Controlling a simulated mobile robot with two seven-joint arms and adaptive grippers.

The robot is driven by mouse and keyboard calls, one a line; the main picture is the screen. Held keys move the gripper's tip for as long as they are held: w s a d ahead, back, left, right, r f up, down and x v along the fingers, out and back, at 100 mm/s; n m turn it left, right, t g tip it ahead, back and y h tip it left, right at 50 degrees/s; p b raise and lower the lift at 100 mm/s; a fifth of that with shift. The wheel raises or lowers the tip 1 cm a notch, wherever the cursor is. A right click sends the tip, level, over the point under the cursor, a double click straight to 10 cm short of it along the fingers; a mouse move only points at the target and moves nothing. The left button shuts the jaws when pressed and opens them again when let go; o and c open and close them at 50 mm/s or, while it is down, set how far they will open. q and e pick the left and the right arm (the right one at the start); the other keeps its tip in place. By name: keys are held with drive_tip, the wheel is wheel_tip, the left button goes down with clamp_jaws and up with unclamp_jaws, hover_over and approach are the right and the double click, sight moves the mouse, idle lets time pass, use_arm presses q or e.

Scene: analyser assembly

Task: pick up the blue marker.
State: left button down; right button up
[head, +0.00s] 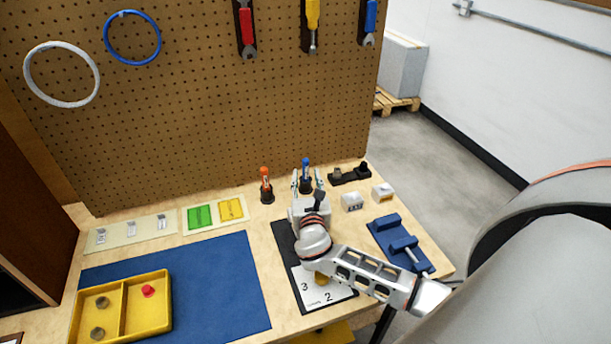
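The blue marker (306,166) stands upright in a small black holder (305,186) near the back edge of the workbench, in front of the pegboard. My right gripper (307,178) is open, with one fingertip showing on each side of the marker and a gap between each fingertip and the marker. I cannot tell whether the fingers are level with the marker or still in front of it. The gripper's body hides the bench just in front of the holder. My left gripper is not in view.
An orange marker (265,177) stands in its own holder close to the left. A black fixture (349,174), small white blocks (352,202) and a blue vise (401,246) are to the right. A yellow tray (124,277) sits on the blue mat (220,285) at the left.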

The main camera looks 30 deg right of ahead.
sight(306, 168)
drive_tip(key=x, duration=0.6)
drive_tip(key=shift+w+d+f, duration=0.1)
drive_tip(key=shift+d+f, duration=0.1)
drive_tip(key=shift+d, duration=0.05)
clamp_jaws()
